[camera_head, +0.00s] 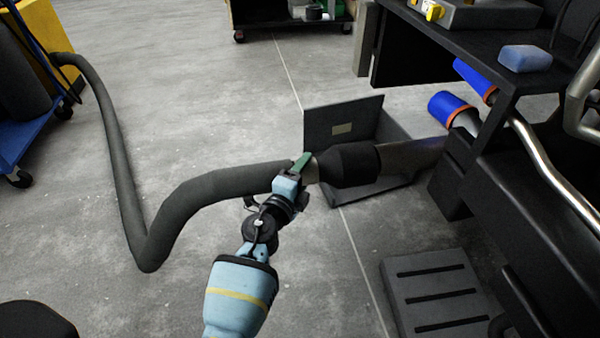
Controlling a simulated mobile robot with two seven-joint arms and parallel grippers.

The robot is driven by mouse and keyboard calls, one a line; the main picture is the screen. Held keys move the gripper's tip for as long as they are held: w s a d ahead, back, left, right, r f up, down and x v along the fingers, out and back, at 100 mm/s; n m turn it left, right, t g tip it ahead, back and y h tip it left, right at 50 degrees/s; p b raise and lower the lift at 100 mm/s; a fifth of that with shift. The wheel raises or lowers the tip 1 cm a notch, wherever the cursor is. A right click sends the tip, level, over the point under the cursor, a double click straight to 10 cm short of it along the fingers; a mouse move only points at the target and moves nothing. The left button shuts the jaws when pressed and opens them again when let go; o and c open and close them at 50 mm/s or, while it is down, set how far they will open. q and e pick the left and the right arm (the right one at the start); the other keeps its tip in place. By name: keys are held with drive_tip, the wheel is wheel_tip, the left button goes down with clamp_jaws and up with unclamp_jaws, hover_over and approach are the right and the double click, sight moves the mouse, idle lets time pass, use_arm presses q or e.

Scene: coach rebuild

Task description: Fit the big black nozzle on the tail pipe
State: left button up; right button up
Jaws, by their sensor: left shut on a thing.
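The big black nozzle (345,165) is at the end of a thick grey hose (210,187), lying roughly level with its wide mouth to the right. My left gripper (299,172) is shut on the narrow neck end of the nozzle, by a green part. The tail pipe (415,153), a dull metal tube, comes out from the dark vehicle on the right. Its end meets the nozzle's mouth in the picture. The nozzle hides that end, so I cannot tell how far it is inside. My right gripper is out of view.
An open dark grey box (343,125) stands on the floor behind the nozzle. Blue-and-orange capped pipes (450,108) stick out above the tail pipe. A grooved dark step (435,292) is at lower right. The hose bends across open floor from the left.

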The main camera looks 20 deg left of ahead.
sight(321, 169)
use_arm(q)
drive_tip(key=shift+w+d+r, duration=0.2)
drive_tip(key=shift+w+d, duration=0.15)
drive_tip(key=shift+d, duration=0.05)
idle(0.4)
drive_tip(key=shift+d, duration=0.1)
drive_tip(key=shift+w+d, duration=0.35)
drive_tip(key=shift+d, duration=0.05)
drive_tip(key=shift+w+d+b, duration=0.3)
drive_tip(key=shift+w+d, duration=0.15)
drive_tip(key=shift+d, duration=0.25)
drive_tip(key=shift+d, duration=0.1)
